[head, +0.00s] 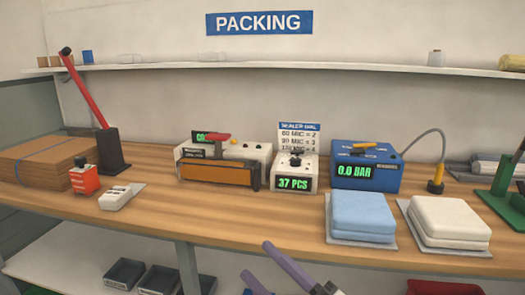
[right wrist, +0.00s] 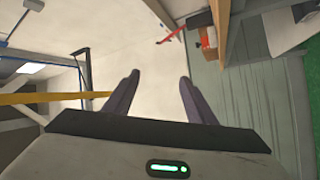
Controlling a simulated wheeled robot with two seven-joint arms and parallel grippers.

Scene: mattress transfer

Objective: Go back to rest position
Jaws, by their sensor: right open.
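My right gripper (head: 256,257) shows at the bottom middle of the head view, in front of the bench's front edge. Its purple fingers also show in the right wrist view (right wrist: 160,80), spread apart with nothing between them. My left gripper is in neither view. A light blue folded pad (head: 363,213) lies on a grey sheet on the right part of the wooden bench (head: 230,228). A white folded pad (head: 447,221) lies on another sheet to its right. Both pads are apart from my right gripper.
On the bench stand a sealer (head: 216,173), a display box reading "37 PCS" (head: 295,182), a blue box reading "0.0 BAR" (head: 366,165) and flat cardboard (head: 45,160). Dark bins (head: 160,278) sit on the shelf below. The bench's front middle is clear.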

